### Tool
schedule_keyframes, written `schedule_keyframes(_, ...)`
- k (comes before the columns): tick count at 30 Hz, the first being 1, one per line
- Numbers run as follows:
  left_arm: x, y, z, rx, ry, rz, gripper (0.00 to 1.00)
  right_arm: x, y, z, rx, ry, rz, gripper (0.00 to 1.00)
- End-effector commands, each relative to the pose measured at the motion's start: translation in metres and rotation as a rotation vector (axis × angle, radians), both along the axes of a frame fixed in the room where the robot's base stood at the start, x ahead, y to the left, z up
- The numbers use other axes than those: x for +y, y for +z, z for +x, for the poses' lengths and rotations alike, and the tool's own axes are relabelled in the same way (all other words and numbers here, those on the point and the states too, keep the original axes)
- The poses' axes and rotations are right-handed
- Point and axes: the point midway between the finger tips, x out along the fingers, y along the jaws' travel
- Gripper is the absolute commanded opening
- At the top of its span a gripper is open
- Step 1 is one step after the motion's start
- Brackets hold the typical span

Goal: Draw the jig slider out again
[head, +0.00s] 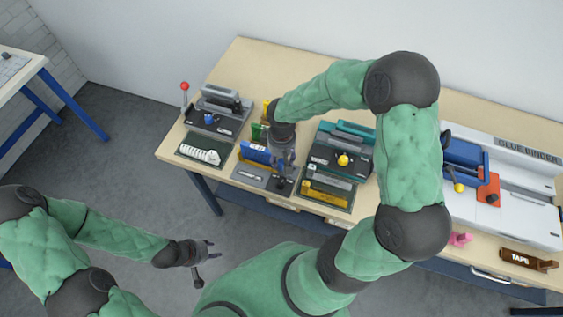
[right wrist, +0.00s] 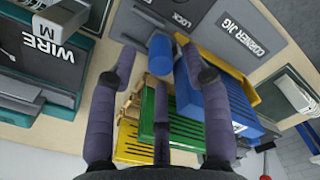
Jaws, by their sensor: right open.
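The corner jig is a grey plate (head: 250,176) at the table's front edge, lettered CORNER JIG (right wrist: 243,38) in the right wrist view. A darker part lettered LOCK (right wrist: 172,14) lies beside that lettering. A blue cylindrical knob (right wrist: 160,52) shows between my right fingers; whether it belongs to the slider is unclear. My right gripper (head: 284,178) is open over the jig, its fingers (right wrist: 160,66) on either side of the knob. I cannot tell whether they touch it. The slider itself is not clearly seen. My left gripper (head: 207,262) is open and empty, off the table's front.
Blue (right wrist: 212,98), green (right wrist: 182,118) and yellow (right wrist: 132,148) slotted pieces stand close by the jig. A teal machine lettered WIRE (right wrist: 48,48) is on one side. A grey machine with a red-knobbed lever (head: 185,87) is on the other. A white glue binder (head: 520,185) stands far right.

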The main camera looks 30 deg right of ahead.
Motion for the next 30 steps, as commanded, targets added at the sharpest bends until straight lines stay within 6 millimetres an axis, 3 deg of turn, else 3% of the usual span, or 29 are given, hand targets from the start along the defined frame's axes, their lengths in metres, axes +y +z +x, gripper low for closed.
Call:
schedule_keyframes(6, 0.0, -0.006, 0.0, 0.0, 0.0, 0.0, 0.4, 0.0, -0.022, 0.0, 0.001, 0.0, 0.0, 0.49)
schedule_keyframes(17, 0.0, -0.006, 0.0, 0.0, 0.0, 0.0, 0.4, 0.0, -0.026, 0.0, 0.0, -0.001, 0.0, 0.49)
schedule_keyframes(22, 0.0, -0.006, 0.0, 0.0, 0.0, 0.0, 0.4, 0.0, -0.026, 0.0, 0.0, 0.0, 0.0, 0.04)
schedule_keyframes(23, 0.0, -0.006, 0.0, 0.0, 0.0, 0.0, 0.4, 0.0, -0.026, 0.0, 0.0, 0.0, 0.0, 0.0)
schedule_keyframes(30, 0.0, -0.006, 0.0, 0.0, 0.0, 0.0, 0.4, -0.003, -0.026, -0.003, 0.001, -0.002, 0.0, 0.0)
